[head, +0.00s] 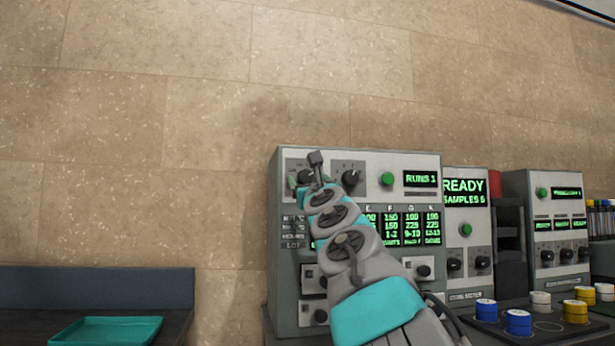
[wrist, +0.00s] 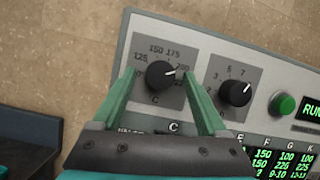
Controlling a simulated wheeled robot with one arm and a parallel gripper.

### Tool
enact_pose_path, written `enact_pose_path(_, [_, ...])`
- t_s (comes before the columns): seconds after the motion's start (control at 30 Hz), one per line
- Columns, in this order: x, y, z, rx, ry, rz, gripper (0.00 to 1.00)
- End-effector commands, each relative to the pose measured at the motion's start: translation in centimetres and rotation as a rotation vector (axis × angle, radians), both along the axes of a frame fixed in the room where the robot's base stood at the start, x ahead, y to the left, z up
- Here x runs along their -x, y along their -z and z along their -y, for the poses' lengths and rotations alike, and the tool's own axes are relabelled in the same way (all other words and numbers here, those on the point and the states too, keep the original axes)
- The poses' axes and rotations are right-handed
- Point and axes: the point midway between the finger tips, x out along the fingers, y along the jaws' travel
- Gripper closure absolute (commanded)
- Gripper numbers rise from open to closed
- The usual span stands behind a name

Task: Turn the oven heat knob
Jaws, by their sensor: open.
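The black heat knob (wrist: 160,75) is on the panel of a grey machine (head: 305,152), on a dark plate marked "C" with numbers including 125, 150 and 175. Its white pointer line aims right and slightly up in the wrist view. My gripper (wrist: 157,73) is open, with one green finger on each side of the knob. A gap seems to show on both sides; contact cannot be told. In the head view my gripper (head: 308,180) is at the panel's upper left and largely covers this knob.
A second black knob (wrist: 235,92) is close to the right finger, with a green button (wrist: 284,104) beyond it. Displays and more machines stand to the right. Blue, white and yellow round pieces (head: 518,322) are at lower right. A teal tray (head: 105,331) is at lower left.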

Motion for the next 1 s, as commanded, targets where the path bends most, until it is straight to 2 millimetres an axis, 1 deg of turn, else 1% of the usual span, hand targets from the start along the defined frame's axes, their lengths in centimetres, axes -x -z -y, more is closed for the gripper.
enact_pose_path(0.17, [0.04, 0.01, -0.01, 0.000, 0.000, 0.001, 0.24])
enact_pose_path(0.83, [0.08, -0.04, -0.01, 0.000, 0.000, 0.001, 1.00])
enact_pose_path(1.0, [0.08, -0.05, 0.00, 0.001, 0.000, 0.001, 1.00])
